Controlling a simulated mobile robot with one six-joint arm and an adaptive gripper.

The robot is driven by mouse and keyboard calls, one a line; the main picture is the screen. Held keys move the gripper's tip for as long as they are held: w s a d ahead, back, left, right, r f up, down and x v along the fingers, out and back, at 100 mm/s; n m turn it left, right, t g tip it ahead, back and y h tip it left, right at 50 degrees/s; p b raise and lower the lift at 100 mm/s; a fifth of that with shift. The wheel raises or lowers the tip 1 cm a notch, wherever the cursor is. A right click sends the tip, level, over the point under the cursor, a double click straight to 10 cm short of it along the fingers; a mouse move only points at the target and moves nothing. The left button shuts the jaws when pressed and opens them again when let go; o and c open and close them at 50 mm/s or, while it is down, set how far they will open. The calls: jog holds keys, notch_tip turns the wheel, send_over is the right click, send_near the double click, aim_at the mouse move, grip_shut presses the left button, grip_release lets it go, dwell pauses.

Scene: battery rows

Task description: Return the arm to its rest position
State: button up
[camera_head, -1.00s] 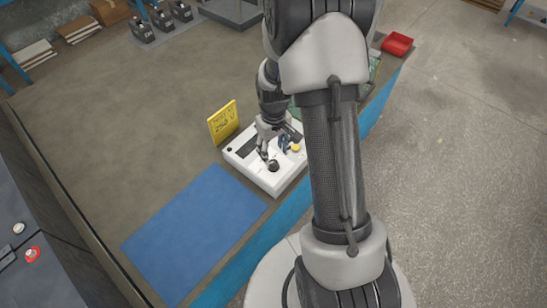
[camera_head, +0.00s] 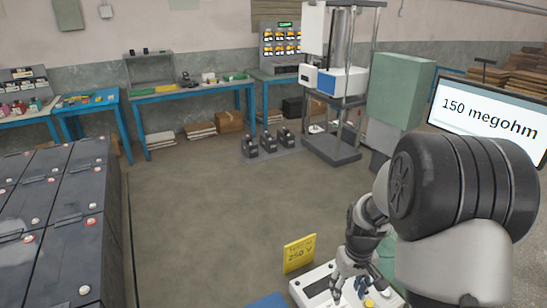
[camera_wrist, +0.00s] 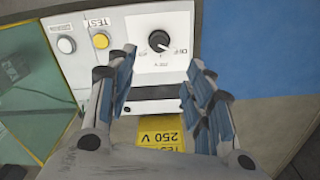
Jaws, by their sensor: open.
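My gripper (camera_head: 345,284) is open and empty, low over the white tester box (camera_head: 303,291) at the bottom of the head view. In the wrist view its blue-padded fingers (camera_wrist: 158,82) stand apart on either side of the tester's front, with nothing between them. Beyond the fingertips shows a black dial knob (camera_wrist: 158,41) marked OFF and 250 V. A yellow TEST button (camera_wrist: 101,41) and a white button (camera_wrist: 66,45) sit beside it. I cannot tell whether a finger touches the box. My arm reaches down from the right in the head view.
A yellow 250 V card (camera_head: 299,253) stands behind the tester. A blue mat (camera_wrist: 256,45) lies beside it. A screen (camera_head: 487,118) reads 150 megohm. Battery rows (camera_head: 62,215) stand at the left. Blue benches (camera_head: 190,93) line the wall. The middle floor is clear.

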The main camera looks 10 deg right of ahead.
jog(key=s+a+r+t, duration=0.2)
jog(key=s+a+r, duration=0.35)
jog(key=r, duration=0.45)
jog(key=s+a+r+t, duration=0.1)
jog(key=s+a+r, duration=0.4)
jog(key=r, duration=0.4)
jog(key=s+a+r+t, duration=0.1)
jog(key=s+r, duration=0.2)
jog(key=s, duration=0.6)
jog(key=shift+s+a+t, duration=0.15)
jog(key=shift+a+t, duration=0.15)
jog(key=shift+a, duration=0.05)
